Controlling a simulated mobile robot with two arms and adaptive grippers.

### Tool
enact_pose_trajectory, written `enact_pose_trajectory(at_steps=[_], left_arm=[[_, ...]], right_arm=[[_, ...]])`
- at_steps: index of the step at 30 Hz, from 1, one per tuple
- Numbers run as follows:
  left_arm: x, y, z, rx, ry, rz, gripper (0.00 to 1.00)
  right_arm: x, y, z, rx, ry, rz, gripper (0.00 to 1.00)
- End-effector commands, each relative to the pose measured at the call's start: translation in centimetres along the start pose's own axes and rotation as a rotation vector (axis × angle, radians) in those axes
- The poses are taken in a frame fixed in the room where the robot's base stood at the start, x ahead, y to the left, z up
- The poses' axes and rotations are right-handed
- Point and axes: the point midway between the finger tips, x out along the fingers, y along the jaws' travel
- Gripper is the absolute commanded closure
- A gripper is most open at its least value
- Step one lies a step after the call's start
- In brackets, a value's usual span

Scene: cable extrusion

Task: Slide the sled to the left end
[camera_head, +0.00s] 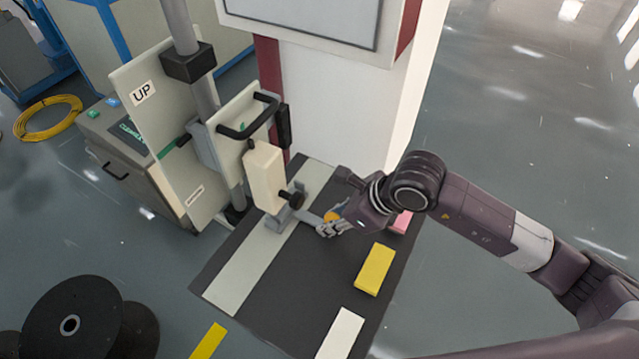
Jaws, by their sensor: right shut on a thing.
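What looks like the sled (279,219) is a small grey carriage on a pale grey strip (238,272) that runs across a dark slab. The carriage sits near the strip's upper end, below a cream block with a black knob. A grey arm reaches right from it toward my right gripper (328,226). My right gripper is shut at a small orange knob (332,216) at that arm's end; its fingers partly hide the contact. My left gripper is not in view.
A yellow block (375,269) and a pink block (401,222) lie on the dark slab (300,290). A post with a panel marked UP (143,92) stands left of the slab. A white cabinet (340,110) stands behind. Black spools (75,320) stand on the floor at lower left.

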Motion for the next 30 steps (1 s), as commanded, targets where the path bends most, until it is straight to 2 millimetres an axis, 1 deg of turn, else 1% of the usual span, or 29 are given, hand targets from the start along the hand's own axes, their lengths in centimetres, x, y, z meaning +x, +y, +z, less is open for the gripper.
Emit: enact_pose_trajectory(at_steps=[1, 19, 24, 30], left_arm=[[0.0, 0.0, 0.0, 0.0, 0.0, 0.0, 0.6], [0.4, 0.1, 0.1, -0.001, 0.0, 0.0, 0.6], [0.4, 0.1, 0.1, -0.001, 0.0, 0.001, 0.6], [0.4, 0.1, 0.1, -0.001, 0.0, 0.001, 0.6]], right_arm=[[0.1, 0.5, -0.1, -0.001, 0.001, 0.004, 0.94], [0.1, 4.7, -0.1, -0.001, 0.002, 0.003, 0.94], [0.1, 5.3, -0.1, 0.0, 0.001, 0.002, 0.94], [0.0, 5.4, -0.1, 0.001, 0.001, 0.001, 0.94]])
